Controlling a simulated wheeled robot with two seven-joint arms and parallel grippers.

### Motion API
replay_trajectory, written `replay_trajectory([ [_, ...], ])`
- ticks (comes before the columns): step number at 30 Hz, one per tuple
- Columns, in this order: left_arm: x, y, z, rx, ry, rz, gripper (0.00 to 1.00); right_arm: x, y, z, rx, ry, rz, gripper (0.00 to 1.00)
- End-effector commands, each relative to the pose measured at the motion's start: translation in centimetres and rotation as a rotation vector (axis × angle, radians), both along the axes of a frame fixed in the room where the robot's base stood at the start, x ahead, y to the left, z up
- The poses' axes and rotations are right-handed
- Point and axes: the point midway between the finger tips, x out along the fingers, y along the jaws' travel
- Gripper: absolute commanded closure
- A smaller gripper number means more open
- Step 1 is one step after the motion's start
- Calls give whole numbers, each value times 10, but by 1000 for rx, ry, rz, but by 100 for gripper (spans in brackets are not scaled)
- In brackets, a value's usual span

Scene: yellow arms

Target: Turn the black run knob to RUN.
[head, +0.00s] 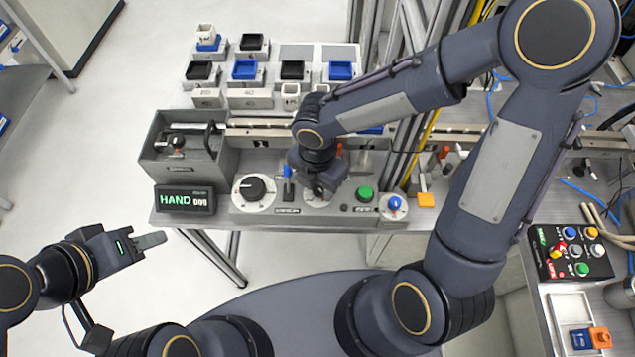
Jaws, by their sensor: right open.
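A control panel (275,207) runs along the front of the bench. A large black knob (255,187) sits on a white dial at its left. A second white dial (316,201) lies under my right gripper (319,188), which hides most of it, including any knob there. My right gripper points down over this dial, open; I cannot tell whether its fingers touch anything. A display (185,200) at the left reads HAND in green. My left gripper (150,241) is off the bench in front at the left, apart from the panel; its opening is unclear.
A blue-topped lever (287,171) stands between the two dials. A green button (364,193) and a blue knob (395,203) are to the right. A grey open box (150,160) stands behind the display. My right arm covers the panel's back middle.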

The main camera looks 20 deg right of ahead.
Motion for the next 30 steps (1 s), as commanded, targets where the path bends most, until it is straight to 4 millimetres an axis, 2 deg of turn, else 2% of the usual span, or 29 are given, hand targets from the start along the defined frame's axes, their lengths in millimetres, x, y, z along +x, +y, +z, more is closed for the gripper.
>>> replay_trajectory([
  [5, 0, 0, 0, 0, 0, 0, 64, 0, 0, 0, 0, 0, 0, 55],
  [6, 0, 0, 0, 0, 0, 0, 64, 0, 0, 0, 0, 0, -1, 58],
  [16, 0, 0, 0, 0, 0, 0, 64, 0, 0, 0, 0, 0, -1, 100],
  [23, 0, 0, -2, 0, 0, 0, 64, 0, 0, 0, -1, -1, -20, 100],
  [30, 0, 0, -9, 0, 0, 0, 64, 0, 0, -2, -1, -1, -127, 100],
])
